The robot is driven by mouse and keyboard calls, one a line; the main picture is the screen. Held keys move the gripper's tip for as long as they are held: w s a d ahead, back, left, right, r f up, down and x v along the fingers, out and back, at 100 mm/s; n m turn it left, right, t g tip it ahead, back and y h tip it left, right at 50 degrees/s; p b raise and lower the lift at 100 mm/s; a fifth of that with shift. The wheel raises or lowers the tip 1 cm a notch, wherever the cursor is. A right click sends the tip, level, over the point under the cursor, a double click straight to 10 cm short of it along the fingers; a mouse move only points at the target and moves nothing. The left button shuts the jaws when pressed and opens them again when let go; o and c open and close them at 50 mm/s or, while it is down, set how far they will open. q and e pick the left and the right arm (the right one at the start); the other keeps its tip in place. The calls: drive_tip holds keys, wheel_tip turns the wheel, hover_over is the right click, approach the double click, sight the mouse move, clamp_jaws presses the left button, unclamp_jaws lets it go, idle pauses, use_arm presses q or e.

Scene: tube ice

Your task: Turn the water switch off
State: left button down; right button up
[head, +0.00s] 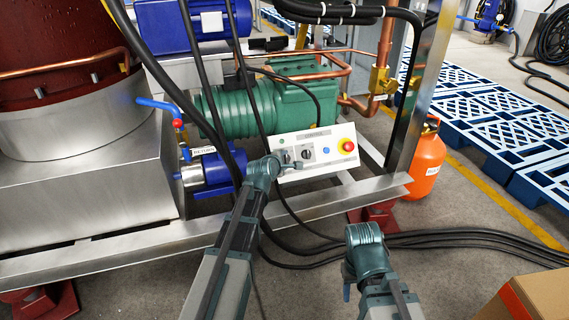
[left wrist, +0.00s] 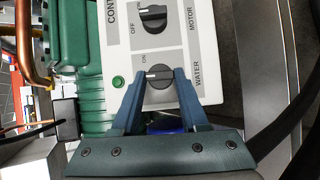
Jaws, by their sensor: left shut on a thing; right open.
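The water switch (left wrist: 161,77) is a dark round knob on the white control panel, labelled WATER. In the left wrist view its white mark points to the left of the picture, just below the printed ON; any OFF label for it is hidden behind a finger. My left gripper (left wrist: 160,75) is shut on this knob, one finger on each side. In the head view the left gripper (head: 287,162) is at the lower left of the control panel (head: 318,138). My right gripper (head: 350,278) hangs low at the lower middle, apart from the panel, its fingers mostly hidden.
The motor switch (left wrist: 152,17) sits beside the water switch. A red emergency button (head: 347,145) is at the panel's right. A green compressor (head: 235,110) stands behind. An orange gas bottle (head: 426,165) and a cardboard box (head: 540,297) are at the right. Black hoses cross the floor.

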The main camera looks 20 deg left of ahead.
idle(0.4)
use_arm(q)
drive_tip(key=shift+c, duration=2.1)
unclamp_jaws()
drive_tip(key=shift+s, duration=0.1)
drive_tip(key=p+v, duration=0.6)
drive_tip(key=v, duration=0.7)
drive_tip(key=shift+s, duration=0.35)
